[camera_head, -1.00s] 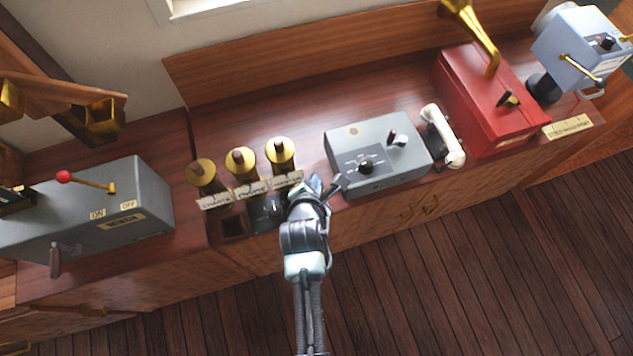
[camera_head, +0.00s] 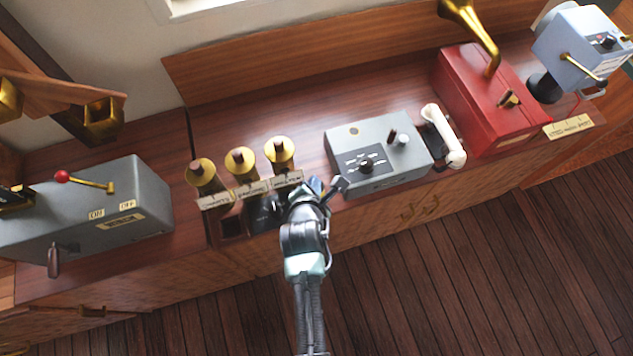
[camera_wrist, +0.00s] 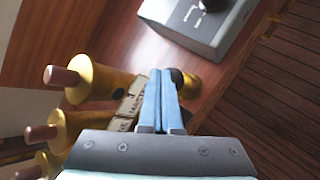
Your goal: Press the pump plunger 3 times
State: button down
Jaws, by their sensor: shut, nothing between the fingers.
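Three brass cylinders with brown plunger tops stand in a row on the wooden counter: left (camera_head: 203,175), middle (camera_head: 241,163) and right (camera_head: 280,152). Pale labels lie in front of them; I cannot read which one is the pump. My gripper (camera_head: 319,188) is shut and empty, in front and to the right of the right cylinder. In the wrist view its blue fingers (camera_wrist: 160,75) are together, with the three brown plungers to their left, the nearest being this one (camera_wrist: 62,76). A brass piece with a dark end (camera_wrist: 188,83) shows just right of the fingers, partly hidden.
A grey box with knobs (camera_head: 385,172) stands right of my gripper, then a white handset (camera_head: 442,137) and a red box (camera_head: 485,100). A grey lever box (camera_head: 130,200) is at left. The counter behind the cylinders is clear.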

jog(key=shift+s+f+b, duration=0.1)
jog(key=shift+f+b, duration=0.9)
jog(key=shift+f, duration=0.6)
dwell(0.8)
dwell(0.3)
jog(key=shift+r+p, duration=2.05)
jog(key=shift+p, duration=0.05)
notch_tip(320, 180, up, 5)
jog(key=p, duration=0.5)
jog(key=shift+r, duration=0.1)
dwell(1.4)
